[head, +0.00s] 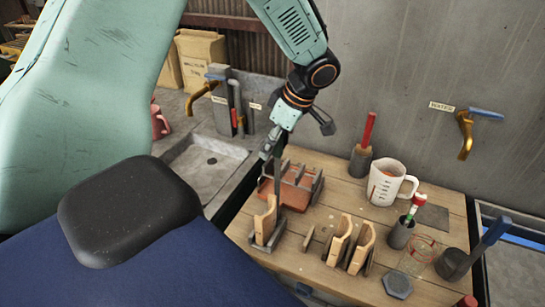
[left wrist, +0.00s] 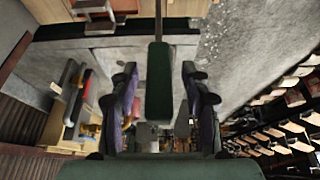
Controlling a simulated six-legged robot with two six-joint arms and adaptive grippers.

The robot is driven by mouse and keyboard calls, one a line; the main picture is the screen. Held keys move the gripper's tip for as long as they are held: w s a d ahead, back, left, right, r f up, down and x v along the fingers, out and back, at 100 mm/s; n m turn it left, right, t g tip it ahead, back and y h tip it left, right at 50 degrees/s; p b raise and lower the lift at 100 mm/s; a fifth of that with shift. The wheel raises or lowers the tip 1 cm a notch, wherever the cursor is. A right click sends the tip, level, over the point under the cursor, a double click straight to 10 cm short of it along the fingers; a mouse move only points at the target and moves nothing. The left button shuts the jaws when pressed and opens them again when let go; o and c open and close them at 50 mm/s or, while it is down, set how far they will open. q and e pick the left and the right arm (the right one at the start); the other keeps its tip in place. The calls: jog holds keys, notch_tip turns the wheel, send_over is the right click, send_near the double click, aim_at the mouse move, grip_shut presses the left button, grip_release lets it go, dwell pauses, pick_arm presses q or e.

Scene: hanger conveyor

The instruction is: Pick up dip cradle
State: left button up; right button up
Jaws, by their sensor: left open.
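What looks like the dip cradle, a grey slotted frame (head: 314,186), sits in or over a terracotta-coloured tray (head: 265,189) on the wooden table. I cannot tell whether its underside touches the tray. My left gripper (head: 270,150) hangs from above, just behind and left of the frame, near its upper edge. In the left wrist view the two fingers of the left gripper (left wrist: 163,98) stand wide apart. A dark bar shows between them, and I cannot tell what it is. No hold on the frame shows. My right gripper is in neither view.
Curved wooden pieces (head: 340,240) stand in grey holders at the table's front. A white measuring jug (head: 387,182), a grey cup (head: 400,234) and a glass beaker (head: 417,256) crowd the right side. A grey sink (head: 208,163) lies left; a brass tap (head: 465,135) projects from the wall.

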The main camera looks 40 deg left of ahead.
pick_arm(q)
jog(key=shift+s, duration=0.1)
jog(key=shift+a, duration=0.2)
jog(key=shift+c, duration=1.4)
jog(key=c, duration=0.4)
jog(key=shift+d, duration=0.1)
grip_shut()
